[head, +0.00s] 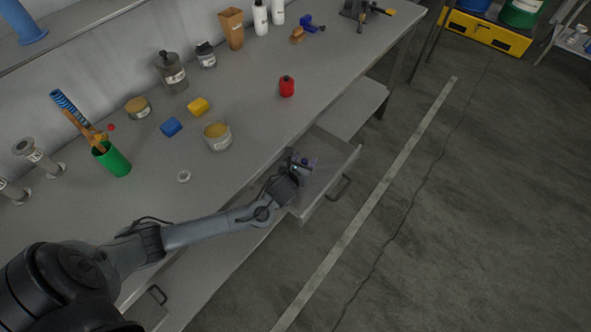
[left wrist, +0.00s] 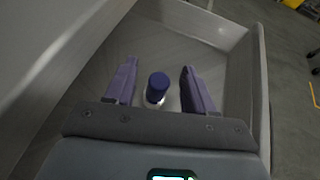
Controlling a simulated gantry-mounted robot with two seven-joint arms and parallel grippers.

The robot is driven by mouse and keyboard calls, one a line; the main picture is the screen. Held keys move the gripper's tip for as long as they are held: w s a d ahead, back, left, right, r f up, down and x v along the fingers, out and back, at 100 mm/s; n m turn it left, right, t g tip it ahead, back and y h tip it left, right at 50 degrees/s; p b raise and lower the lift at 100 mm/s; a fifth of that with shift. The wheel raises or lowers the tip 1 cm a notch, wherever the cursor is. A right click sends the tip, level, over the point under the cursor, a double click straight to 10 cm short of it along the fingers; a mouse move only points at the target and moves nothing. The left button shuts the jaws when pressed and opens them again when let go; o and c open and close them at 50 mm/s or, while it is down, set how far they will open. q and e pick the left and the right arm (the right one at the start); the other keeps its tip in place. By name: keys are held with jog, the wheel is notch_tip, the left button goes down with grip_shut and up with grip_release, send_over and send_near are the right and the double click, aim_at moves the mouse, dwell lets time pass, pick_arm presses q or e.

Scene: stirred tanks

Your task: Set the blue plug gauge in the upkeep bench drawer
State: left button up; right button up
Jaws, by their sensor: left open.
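The open bench drawer (head: 343,170) juts out from under the bench's front edge in the head view. Its pale floor and walls (left wrist: 235,85) fill much of the left wrist view. The blue plug gauge (left wrist: 157,84) shows between my left fingers, its dark blue end up and a silvery part below. It appears to stand inside the drawer, with a gap to each finger. My left gripper (head: 304,164) is open, reaching down into the drawer; it also shows in the left wrist view (left wrist: 159,90). The gauge is not clearly visible in the head view. My right gripper is not in view.
A drawer handle (head: 348,187) sticks out in front.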

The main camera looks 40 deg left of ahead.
pick_arm(q)
jog(key=p+v, duration=0.2)
jog(key=v, duration=0.7)
jog(key=shift+s, duration=0.3)
jog(key=shift+d+r, duration=0.1)
jog(key=shift+r, duration=0.05)
